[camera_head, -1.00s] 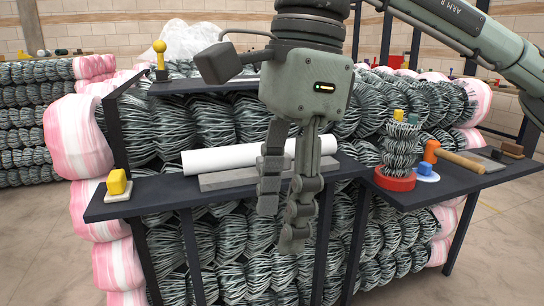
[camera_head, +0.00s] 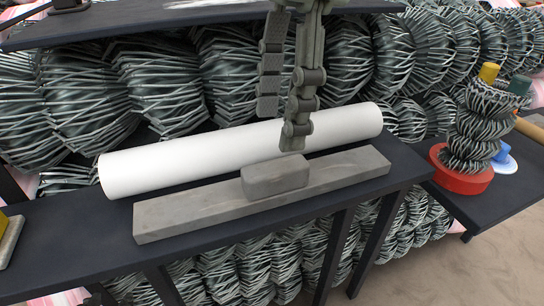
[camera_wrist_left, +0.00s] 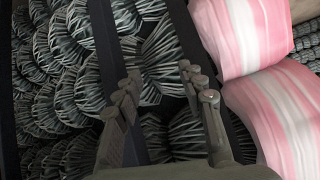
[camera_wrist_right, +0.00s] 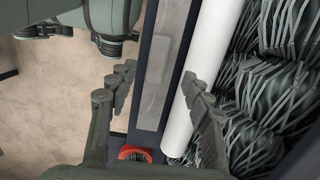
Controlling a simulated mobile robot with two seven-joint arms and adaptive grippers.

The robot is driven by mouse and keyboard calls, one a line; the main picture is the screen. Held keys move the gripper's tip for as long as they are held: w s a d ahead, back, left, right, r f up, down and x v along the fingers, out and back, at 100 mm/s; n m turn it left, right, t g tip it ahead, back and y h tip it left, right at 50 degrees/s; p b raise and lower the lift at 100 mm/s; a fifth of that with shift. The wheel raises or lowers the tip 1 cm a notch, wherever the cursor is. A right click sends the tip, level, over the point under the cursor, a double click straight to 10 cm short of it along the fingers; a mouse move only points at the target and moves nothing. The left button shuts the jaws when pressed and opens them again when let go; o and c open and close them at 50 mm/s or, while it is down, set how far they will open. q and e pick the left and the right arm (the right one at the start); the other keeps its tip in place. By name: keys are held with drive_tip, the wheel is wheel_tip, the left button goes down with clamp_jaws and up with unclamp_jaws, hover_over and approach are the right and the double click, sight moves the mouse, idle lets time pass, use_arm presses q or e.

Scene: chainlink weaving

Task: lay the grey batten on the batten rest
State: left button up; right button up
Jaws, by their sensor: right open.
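The grey batten (camera_head: 340,178) is a long flat grey bar with a grey block (camera_head: 275,177) on its middle. It lies on the dark shelf (camera_head: 75,235), in front of a white roll (camera_head: 180,163). The batten (camera_wrist_right: 150,112) also shows in the right wrist view. My right gripper (camera_head: 281,122) is open and empty, its fingers in front of the white roll and above the block in the picture. My left gripper (camera_wrist_left: 160,80) shows only in its own wrist view, open and empty. I cannot pick out which surface is the batten rest.
Bundled wire-mesh rolls (camera_head: 160,85) fill the space behind the shelf. A red base (camera_head: 462,172) with a mesh coil stands on the right-hand shelf. Pink-and-white wrapped rolls (camera_wrist_left: 245,35) lie near my left gripper. An upper dark shelf (camera_head: 130,22) crosses the back.

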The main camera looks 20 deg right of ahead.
sight(276, 165)
drive_tip(key=f, duration=0.7)
drive_tip(key=shift+s+a+f, duration=0.15)
drive_tip(key=shift+a+f, duration=0.1)
drive_tip(key=shift+f, duration=0.05)
use_arm(q)
drive_tip(key=shift+w+d+r+t+h, duration=0.5)
drive_tip(key=shift+w+d+r+t, duration=0.15)
drive_tip(key=shift+d+r, duration=0.35)
use_arm(e)
drive_tip(key=shift+c, duration=0.6)
clamp_jaws()
